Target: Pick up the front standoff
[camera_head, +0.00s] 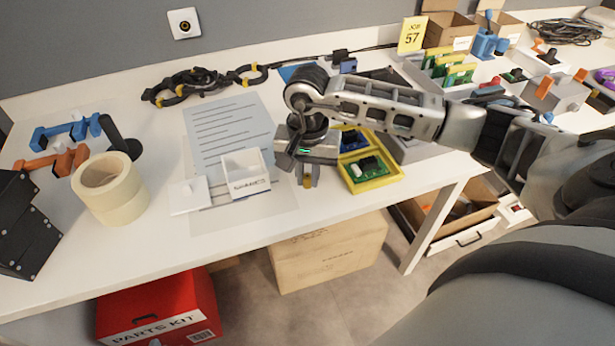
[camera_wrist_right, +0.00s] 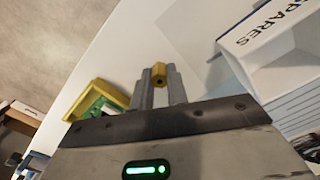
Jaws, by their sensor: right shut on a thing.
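My right gripper (camera_head: 307,176) is over the front edge of the white table, between the white SPARES box and the yellow tray. It is shut on a small brass-yellow standoff (camera_head: 307,182), which shows below the fingertips. In the right wrist view the standoff (camera_wrist_right: 158,74) sits between the two grey fingers of the right gripper (camera_wrist_right: 160,85), with a dark hole in its end facing the camera. Whether the standoff touches the table cannot be told.
The SPARES box (camera_head: 246,173) stands left of the gripper, with a white lid (camera_head: 188,195) beside it. The yellow tray (camera_head: 378,182) with a green board is close on the right. A tape roll (camera_head: 110,188) stands at the left. A carton (camera_head: 330,252) is on the floor below.

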